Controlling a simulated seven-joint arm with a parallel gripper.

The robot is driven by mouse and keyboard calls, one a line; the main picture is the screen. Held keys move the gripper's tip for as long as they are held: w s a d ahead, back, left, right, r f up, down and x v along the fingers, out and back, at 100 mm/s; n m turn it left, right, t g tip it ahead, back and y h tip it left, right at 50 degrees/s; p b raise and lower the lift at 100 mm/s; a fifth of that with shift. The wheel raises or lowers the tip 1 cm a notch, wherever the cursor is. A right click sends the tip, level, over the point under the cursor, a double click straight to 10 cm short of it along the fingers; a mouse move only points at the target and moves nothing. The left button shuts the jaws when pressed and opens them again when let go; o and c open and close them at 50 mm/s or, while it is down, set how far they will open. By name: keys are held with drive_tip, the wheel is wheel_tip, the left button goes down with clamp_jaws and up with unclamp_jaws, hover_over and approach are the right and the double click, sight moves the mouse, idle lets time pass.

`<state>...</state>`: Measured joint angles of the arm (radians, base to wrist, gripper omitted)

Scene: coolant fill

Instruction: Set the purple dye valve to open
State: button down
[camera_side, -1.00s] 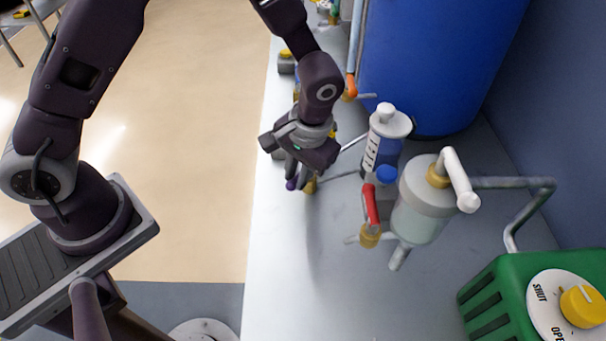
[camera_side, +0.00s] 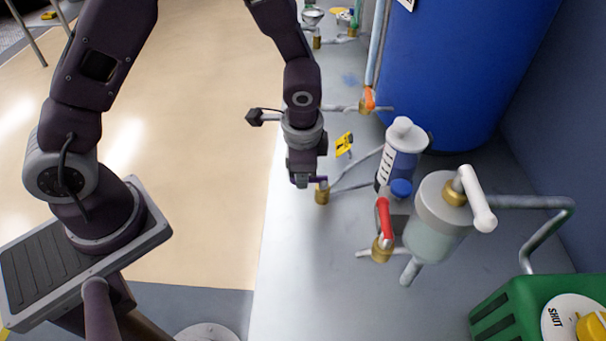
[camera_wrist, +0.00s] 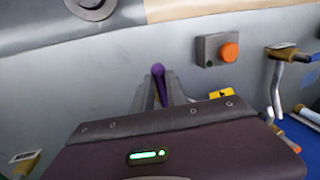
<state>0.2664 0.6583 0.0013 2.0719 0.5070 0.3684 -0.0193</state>
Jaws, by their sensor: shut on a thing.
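The purple valve handle (camera_side: 318,181) sits on a brass valve body (camera_side: 322,195) on the grey bench, at the end of a thin pipe. My gripper (camera_side: 302,180) points down beside the brass body and is shut on the purple handle. The wrist view also shows the purple handle (camera_wrist: 158,72) between the two fingers (camera_wrist: 159,92). Fingers and palm hide most of the handle, so its exact angle is hard to read.
A red-handled valve (camera_side: 383,218) and a white-and-blue cylinder (camera_side: 400,155) stand to the right. An orange valve (camera_side: 368,98) is behind, by the blue drum (camera_side: 445,80). A yellow label (camera_side: 344,144) lies near the pipe.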

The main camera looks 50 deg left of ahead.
drive_tip(key=shift+w+a+m, duration=0.15)
drive_tip(key=shift+m, duration=0.35)
drive_tip(key=c, duration=1.3)
unclamp_jaws()
drive_tip(key=shift+c, duration=0.2)
wheel_tip(320, 180, up, 7)
drive_tip(key=s+d, duration=0.1)
drive_tip(key=shift+r, duration=0.1)
drive_tip(key=s+a+r+n+t, duration=0.1)
drive_tip(key=s+a+r+n, duration=0.15)
drive_tip(key=r, duration=0.35)
drive_tip(key=s+a+r+n+t, duration=0.1)
drive_tip(key=s+a+r+n, duration=0.15)
drive_tip(key=r, duration=0.25)
drive_tip(key=s+r+n+t+h, duration=0.1)
drive_tip(key=s+r+n, duration=0.3)
drive_tip(key=s, duration=0.9)
wheel_tip(320, 180, up, 2)
drive_tip(key=shift+s+t+h, duration=0.2)
drive_tip(key=shift+t+h, duration=0.1)
drive_tip(key=shift+t, duration=0.3)
